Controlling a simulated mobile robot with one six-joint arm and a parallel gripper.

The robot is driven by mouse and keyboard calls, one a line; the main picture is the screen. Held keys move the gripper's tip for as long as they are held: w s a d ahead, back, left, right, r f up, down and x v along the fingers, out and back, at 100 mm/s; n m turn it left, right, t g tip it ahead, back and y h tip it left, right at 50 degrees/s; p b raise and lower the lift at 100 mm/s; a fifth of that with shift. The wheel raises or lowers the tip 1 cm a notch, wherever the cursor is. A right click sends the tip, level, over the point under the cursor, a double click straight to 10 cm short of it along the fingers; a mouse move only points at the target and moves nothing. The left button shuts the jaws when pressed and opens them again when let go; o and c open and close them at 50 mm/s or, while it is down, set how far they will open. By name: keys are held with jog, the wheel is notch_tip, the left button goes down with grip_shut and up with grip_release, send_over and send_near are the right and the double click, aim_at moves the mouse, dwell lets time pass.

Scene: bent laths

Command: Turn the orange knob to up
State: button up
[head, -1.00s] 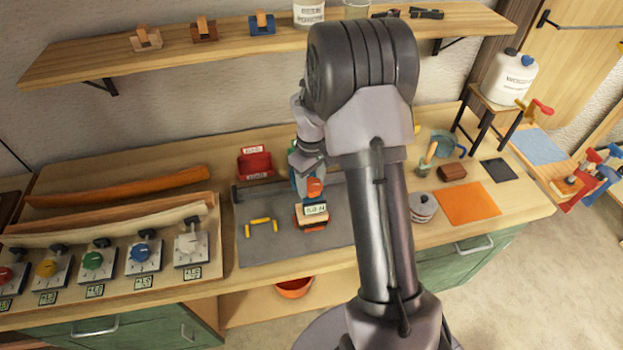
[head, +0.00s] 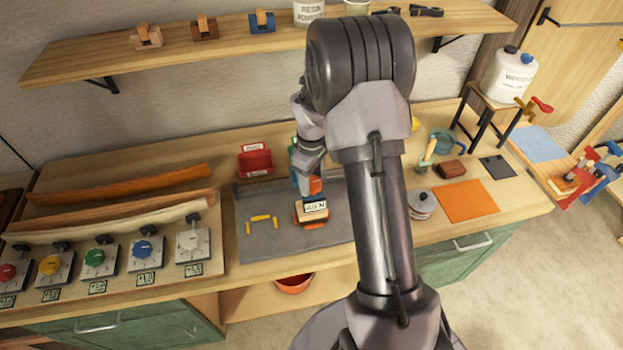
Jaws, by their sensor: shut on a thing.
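My gripper (head: 305,186) is in the middle of the head view, pointing down over the grey mat. It is shut at a small orange piece (head: 316,185), which looks like the orange knob. Just below and in front is a wooden block (head: 313,215) with a pale label and orange parts underneath. The fingers partly hide the knob, so I cannot make out its pointing direction or how it joins the block.
A panel of dials in red (head: 8,272), yellow (head: 49,265), green (head: 95,257), blue (head: 142,248) and white (head: 190,242) is at left. A red bin (head: 255,164) stands behind the mat (head: 265,245). An orange sheet (head: 466,201) lies right of my arm.

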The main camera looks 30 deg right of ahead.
aim_at(311, 182)
jog(key=o, duration=1.4)
notch_tip(311, 182, up, 18)
jog(key=p, duration=0.3)
jog(key=shift+f, duration=0.25)
jog(key=s+a+f+m+t+b, duration=0.2)
jog(key=s+a+f+m+b, duration=0.1)
jog(key=s+a+b, duration=0.3)
jog(key=s+a+f+m+t+y+b, duration=0.1)
jog(key=s+a+f+m+t+b, duration=0.1)
jog(key=s+a+b, duration=0.4)
jog(key=s+a+f+m+t+y+b, duration=0.1)
jog(key=s+a+f+m+b, duration=0.3)
jog(key=s+b, duration=0.4)
jog(key=shift+s+a+m+t, duration=0.2)
jog(key=shift+s+a+m, duration=0.25)
jog(key=shift+s, duration=0.35)
jog(key=shift+s+a+m+t, duration=0.25)
jog(key=shift+s+a, duration=0.3)
jog(key=shift+s, duration=0.25)
